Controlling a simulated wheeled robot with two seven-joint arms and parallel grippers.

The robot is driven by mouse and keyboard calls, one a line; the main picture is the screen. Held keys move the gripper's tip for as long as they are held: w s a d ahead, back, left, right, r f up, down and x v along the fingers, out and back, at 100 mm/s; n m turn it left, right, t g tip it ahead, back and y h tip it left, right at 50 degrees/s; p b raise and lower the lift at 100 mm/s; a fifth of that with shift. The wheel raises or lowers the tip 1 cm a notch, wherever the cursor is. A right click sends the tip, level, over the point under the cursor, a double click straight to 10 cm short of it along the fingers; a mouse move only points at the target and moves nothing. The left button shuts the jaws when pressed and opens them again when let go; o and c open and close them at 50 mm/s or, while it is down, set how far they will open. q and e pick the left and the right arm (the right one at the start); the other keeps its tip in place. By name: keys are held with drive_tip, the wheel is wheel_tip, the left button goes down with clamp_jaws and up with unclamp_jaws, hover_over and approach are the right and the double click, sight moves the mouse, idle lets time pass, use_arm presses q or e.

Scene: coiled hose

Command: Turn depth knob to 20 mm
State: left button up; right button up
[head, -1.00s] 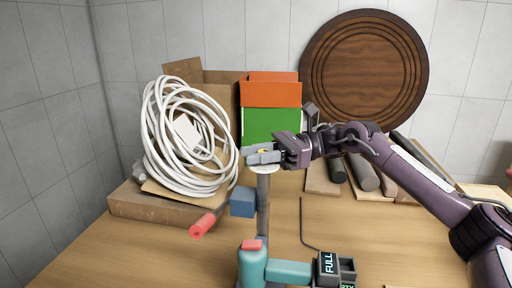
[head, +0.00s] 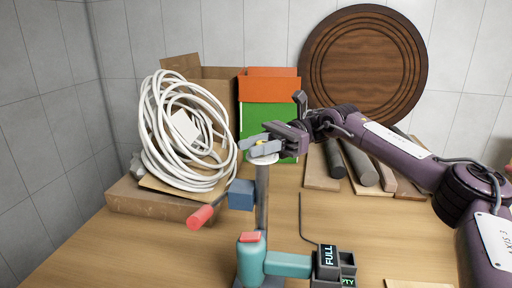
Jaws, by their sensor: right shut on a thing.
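A drill-press-like stand has a teal base (head: 251,262), a grey upright post (head: 262,195) and a blue block (head: 241,195) with a red-ended handle (head: 201,217). A white dial disc (head: 263,160) caps the post. The grey depth knob with a small yellow mark (head: 261,143) sits over this disc. My right gripper (head: 257,147) is shut on the knob from the right, its fingers slanting across it and hiding much of it. The dial markings are too small to read. My left gripper is out of view.
A coiled white hose (head: 185,130) leans on a cardboard piece over a brown slab (head: 135,199) at left. Orange and green boxes (head: 268,100) stand behind the post. Dark rods (head: 360,163) lie on boards at right. A FULL/EMPTY bin (head: 328,265) sits at front.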

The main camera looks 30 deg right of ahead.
drive_tip(key=o, duration=1)
drive_tip(key=shift+c, duration=0.2)
drive_tip(key=shift+w+d+f+b, duration=0.1)
drive_tip(key=shift+d+b, duration=0.3)
drive_tip(key=shift+d, duration=0.05)
drive_tip(key=w+d+b, duration=0.1)
drive_tip(key=d+b, duration=0.1)
drive_tip(key=d, duration=0.4)
drive_tip(key=shift+d, duration=0.35)
drive_tip(key=shift+r, duration=0.2)
